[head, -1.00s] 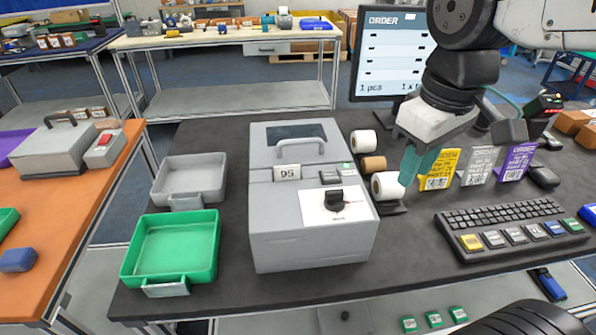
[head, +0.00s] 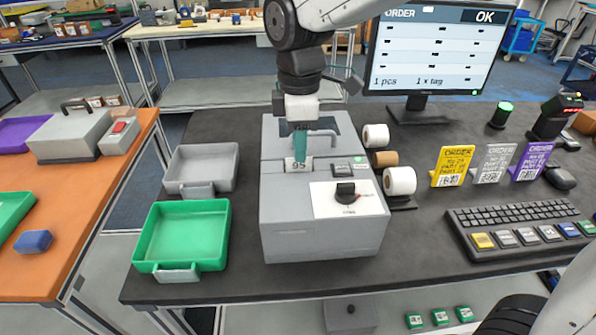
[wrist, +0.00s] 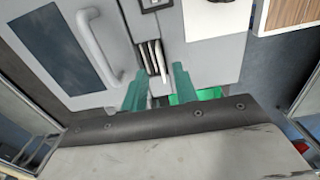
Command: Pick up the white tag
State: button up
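The white tag (head: 291,166) with dark characters stands in a slot on the top of the grey machine (head: 320,236). In the wrist view several thin white tags (wrist: 152,57) show edge-on in the slot. My gripper (head: 300,146) is above the machine, with its teal fingers pointing down at the tag. In the wrist view its fingertips (wrist: 160,72) are apart, with the tags just beyond and between them. Nothing is held. The near finger covers part of the tag in the head view, and I cannot tell whether it touches.
The machine's handle (head: 318,137) is close behind my gripper. Paper rolls (head: 399,181) stand to its right, with yellow, grey and purple order cards (head: 453,166) beyond. A grey tray (head: 232,158) and a green tray (head: 226,234) are on the left. The monitor (head: 440,93) stands behind.

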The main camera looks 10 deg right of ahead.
jog(key=shift+f, duration=1.55)
grip_shut()
jog(key=shift+r, duration=0.1)
